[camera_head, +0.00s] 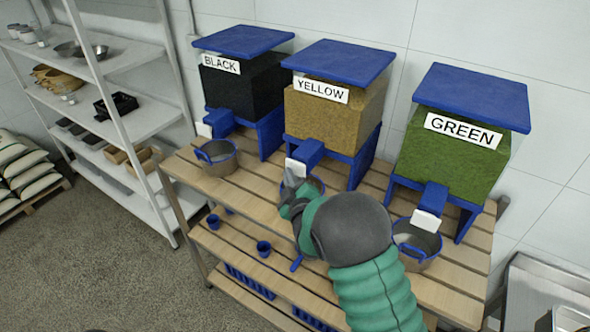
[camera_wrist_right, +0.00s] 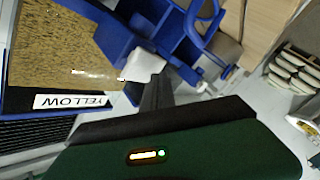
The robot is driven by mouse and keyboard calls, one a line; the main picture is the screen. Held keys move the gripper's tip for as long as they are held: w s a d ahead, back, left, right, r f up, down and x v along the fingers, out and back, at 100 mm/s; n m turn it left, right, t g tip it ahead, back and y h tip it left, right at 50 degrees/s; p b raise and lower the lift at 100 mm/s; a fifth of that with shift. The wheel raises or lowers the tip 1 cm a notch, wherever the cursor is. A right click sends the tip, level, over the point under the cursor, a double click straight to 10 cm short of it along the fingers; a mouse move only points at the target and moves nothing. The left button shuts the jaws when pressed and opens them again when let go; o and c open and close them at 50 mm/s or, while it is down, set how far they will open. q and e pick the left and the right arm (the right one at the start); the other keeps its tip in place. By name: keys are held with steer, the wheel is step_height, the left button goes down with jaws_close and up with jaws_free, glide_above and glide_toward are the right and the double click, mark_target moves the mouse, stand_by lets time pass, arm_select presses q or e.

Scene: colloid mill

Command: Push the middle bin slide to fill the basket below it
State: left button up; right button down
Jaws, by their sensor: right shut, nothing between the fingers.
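The middle bin (camera_head: 335,110), labelled YELLOW, holds tan grain and has a blue lid and a blue chute. Its white slide (camera_head: 296,167) sits at the chute's front end; the slide also shows in the right wrist view (camera_wrist_right: 145,65). My right gripper (camera_head: 293,182) is shut and empty, with its fingertips at the slide; I cannot tell whether they touch it. It also shows in the right wrist view (camera_wrist_right: 157,92). The basket (camera_head: 316,184) under the chute is mostly hidden behind my right gripper, so its contents cannot be seen. My left gripper is not in view.
The BLACK bin (camera_head: 243,85) stands to the left with a metal basket (camera_head: 217,157) below it. The GREEN bin (camera_head: 450,150) stands to the right with another basket (camera_head: 416,244). All stand on a slatted wooden table (camera_head: 465,285). Small blue cups (camera_head: 264,248) sit on its lower shelf.

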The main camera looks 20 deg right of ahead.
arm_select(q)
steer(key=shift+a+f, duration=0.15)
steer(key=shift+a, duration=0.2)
arm_select(e)
steer(key=shift+w+a, duration=0.1)
steer(key=shift+a, duration=0.05)
